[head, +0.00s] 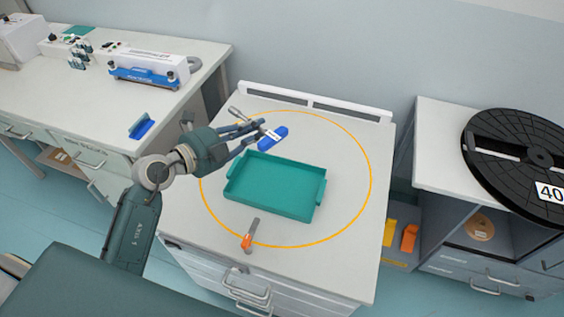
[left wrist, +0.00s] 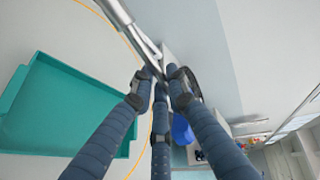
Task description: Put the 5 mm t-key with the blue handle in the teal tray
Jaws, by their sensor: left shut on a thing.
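The t-key with the blue handle (head: 272,139) is in my left gripper (head: 255,131), above the far left corner of the teal tray. Its metal shaft sticks out to the left of the fingers. In the left wrist view the fingers (left wrist: 160,82) close around the metal shaft, and the blue handle (left wrist: 181,130) shows partly behind them. The teal tray (head: 272,187) lies on the white cabinet top and is empty. It also shows in the left wrist view (left wrist: 60,110), to the left of the fingers. The 5 mm marking cannot be read. My right gripper is not in view.
A tool with an orange handle (head: 247,240) lies in front of the tray. A yellow circle is marked around the tray on the cabinet top (head: 335,265). A bench (head: 60,100) with devices stands left, and a black reel (head: 525,160) lies on the right cabinet.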

